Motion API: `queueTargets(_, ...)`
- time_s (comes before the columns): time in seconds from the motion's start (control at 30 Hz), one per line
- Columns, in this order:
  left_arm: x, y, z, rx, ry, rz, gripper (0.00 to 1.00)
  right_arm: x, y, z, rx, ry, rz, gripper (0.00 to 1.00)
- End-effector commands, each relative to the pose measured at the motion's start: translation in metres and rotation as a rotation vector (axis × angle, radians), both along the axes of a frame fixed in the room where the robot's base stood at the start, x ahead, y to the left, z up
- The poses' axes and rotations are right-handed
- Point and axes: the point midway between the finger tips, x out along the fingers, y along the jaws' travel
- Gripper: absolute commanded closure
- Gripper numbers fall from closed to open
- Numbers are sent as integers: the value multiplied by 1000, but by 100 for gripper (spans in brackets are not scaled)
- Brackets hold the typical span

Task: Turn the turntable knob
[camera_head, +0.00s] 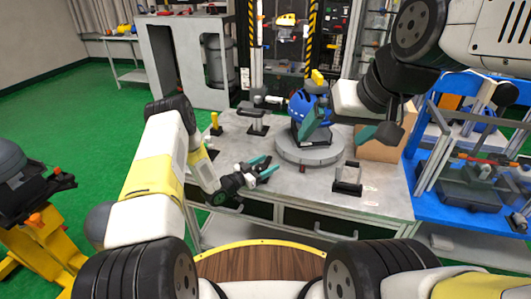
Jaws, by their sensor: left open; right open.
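The turntable (310,154) is a round grey disc on the grey workbench. A blue helmet (300,101) sits above it on a dark mount, with a teal piece in front of it.
A small bracket on a dark base (347,187) stands at the bench's right front. A dark clamp stand (258,126) and a yellow-topped post (214,122) stand at the left back. A cardboard box (378,150) is behind my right gripper. A blue bench (425,203) adjoins on the right.

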Motion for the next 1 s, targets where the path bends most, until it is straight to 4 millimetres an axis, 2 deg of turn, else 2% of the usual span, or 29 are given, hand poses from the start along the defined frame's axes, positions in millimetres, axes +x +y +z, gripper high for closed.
queueTargets(0.1,0,0,0,0,0,0,36,0,0,0,0,0,0,0)
queueTargets(0.4,0,0,0,0,0,0,95,0,0,0,0,0,0,0)
queueTargets(0.43,0,0,0,0,0,0,99,0,0,0,0,0,0,0)
queueTargets(0.97,1,2,0,0,1,61,98,0,0,0,0,0,0,0)
queueTargets(1.0,1,2,-1,0,1,61,52,0,0,0,0,0,0,0)
